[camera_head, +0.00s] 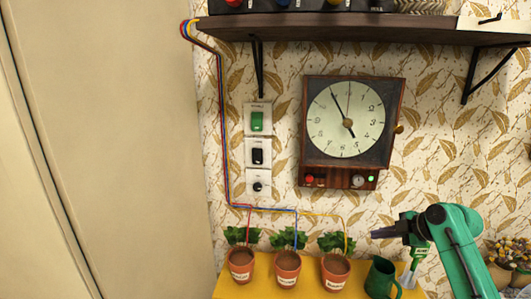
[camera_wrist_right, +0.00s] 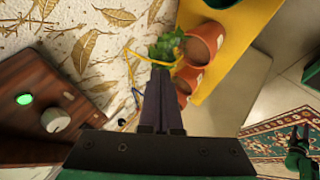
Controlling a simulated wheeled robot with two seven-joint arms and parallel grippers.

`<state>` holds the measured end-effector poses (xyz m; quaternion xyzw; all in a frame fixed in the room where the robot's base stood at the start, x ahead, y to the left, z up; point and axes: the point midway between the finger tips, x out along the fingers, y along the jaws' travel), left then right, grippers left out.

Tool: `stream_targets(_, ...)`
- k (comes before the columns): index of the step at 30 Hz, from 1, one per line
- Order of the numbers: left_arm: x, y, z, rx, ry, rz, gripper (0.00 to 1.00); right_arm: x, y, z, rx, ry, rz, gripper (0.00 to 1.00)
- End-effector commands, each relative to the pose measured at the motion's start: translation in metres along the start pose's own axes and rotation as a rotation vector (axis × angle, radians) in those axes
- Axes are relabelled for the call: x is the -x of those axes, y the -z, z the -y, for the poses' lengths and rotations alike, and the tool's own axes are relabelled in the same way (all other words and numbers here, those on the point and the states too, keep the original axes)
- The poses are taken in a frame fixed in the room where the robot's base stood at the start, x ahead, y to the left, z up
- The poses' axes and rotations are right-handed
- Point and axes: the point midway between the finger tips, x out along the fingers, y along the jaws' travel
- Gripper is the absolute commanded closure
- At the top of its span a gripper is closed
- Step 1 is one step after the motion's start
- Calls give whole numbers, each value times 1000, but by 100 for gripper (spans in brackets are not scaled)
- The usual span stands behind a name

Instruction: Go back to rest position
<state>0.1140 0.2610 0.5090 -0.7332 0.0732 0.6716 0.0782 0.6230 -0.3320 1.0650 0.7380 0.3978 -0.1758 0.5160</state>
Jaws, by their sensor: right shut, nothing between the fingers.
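My right gripper (camera_head: 376,234) is at the lower right of the head view, on its green arm. Its fingers are shut with nothing between them and point left, above the yellow shelf near the potted plants. In the right wrist view the closed dark fingers (camera_wrist_right: 160,75) appear in front of the pots and coloured wires; I cannot tell the exact gap. My left gripper is not in the head view.
Three terracotta pots (camera_head: 287,270) and a green mug (camera_head: 381,278) stand on the yellow shelf (camera_head: 228,288). A wooden clock box (camera_head: 346,120) and switches (camera_head: 257,121) hang on the wall. A dark shelf (camera_head: 350,26) is above. A patterned rug (camera_wrist_right: 270,145) lies below.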

Motion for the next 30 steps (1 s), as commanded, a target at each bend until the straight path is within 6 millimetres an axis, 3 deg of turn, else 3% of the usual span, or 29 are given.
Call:
stream_targets(1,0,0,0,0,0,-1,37,-26,5,45,-71,76,40,100)
stream_targets(4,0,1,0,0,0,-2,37,-57,16,134,-267,181,153,100)
stream_targets(6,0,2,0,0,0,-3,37,-64,27,189,-415,213,232,100)
stream_targets(10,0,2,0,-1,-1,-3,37,-55,42,257,-642,216,344,100)
stream_targets(18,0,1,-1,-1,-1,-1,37,-14,60,332,-1001,144,503,100)
stream_targets(26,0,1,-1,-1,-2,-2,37,38,68,374,-1312,28,636,100)
stream_targets(30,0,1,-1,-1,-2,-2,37,0,49,392,-1298,47,648,100)
